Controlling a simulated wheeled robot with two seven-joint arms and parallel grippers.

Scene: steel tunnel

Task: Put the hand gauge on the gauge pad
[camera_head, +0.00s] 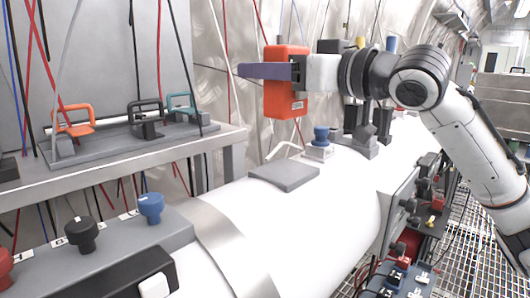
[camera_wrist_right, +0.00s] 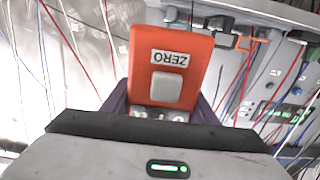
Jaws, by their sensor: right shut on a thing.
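The hand gauge (camera_head: 286,101) is an orange-red box held upright in the air above the white pipe. My left gripper is not in view.
A blue-topped knob (camera_head: 321,135) stands just behind the plate, with dark grey clamps (camera_head: 367,130) to its right. A grey shelf (camera_head: 120,150) at the left bears orange, black and teal handles. Several knobs (camera_head: 82,233) sit at the lower left. Thin cables hang behind.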

